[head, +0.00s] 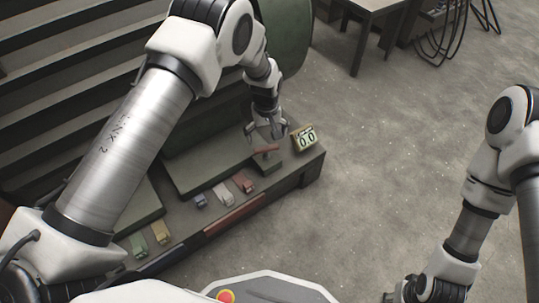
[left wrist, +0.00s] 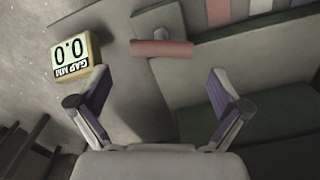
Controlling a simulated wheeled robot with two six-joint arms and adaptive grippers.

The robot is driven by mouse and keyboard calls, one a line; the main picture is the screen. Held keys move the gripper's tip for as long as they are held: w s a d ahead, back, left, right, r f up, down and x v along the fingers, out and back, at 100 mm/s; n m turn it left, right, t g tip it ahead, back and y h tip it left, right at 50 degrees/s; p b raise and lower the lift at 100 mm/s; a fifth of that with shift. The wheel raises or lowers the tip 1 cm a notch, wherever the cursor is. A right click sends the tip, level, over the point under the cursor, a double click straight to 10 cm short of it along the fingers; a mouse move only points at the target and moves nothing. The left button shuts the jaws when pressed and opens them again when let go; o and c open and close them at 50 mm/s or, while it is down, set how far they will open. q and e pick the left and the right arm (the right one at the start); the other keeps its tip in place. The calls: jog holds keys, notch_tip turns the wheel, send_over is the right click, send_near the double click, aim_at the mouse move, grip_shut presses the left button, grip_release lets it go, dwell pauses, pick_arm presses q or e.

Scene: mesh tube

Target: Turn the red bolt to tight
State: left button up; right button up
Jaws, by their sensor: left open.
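The red bolt shows as a short red bar handle (head: 266,149) on the bench's right end; in the left wrist view the bar (left wrist: 162,48) lies crosswise beside a small grey knob (left wrist: 160,36). My left gripper (head: 267,132) is open and empty above it. In the left wrist view its two fingers (left wrist: 158,76) are spread wide, with the bar beyond the tips and not between them. A yellow gap display (head: 304,138) next to the bolt reads 0.0, and it appears upside down in the left wrist view (left wrist: 74,57). My right gripper (head: 405,291) is partly cut off at the bottom edge.
Several small coloured blocks, including a red one (head: 243,181) and a white one (head: 222,193), lie along the front of the bench (head: 300,172). Raised dark plates (head: 205,172) lie behind them. A table (head: 372,8) stands at the back; the floor (head: 400,130) between is clear.

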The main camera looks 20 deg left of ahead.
aim_at(266, 147)
pick_arm(q)
notch_tip(266, 147, down, 7)
jog(key=shift+r+b, duration=0.15)
jog(key=shift+b, duration=1.1)
jog(key=c, duration=1)
jog(key=shift+s+r, duration=0.1)
jog(key=m+p, duration=0.3)
jog(key=shift+r, duration=0.1)
jog(key=m+p, duration=0.2)
jog(key=m, duration=0.2)
jog(key=shift+m, duration=0.4)
jog(key=m+p, duration=0.2)
jog(key=m, duration=0.6)
jog(key=m+p, duration=0.1)
jog(key=m, duration=0.2)
jog(key=shift+a+f, duration=0.1)
jog(key=shift+f, duration=0.1)
jog(key=shift+m, duration=0.3)
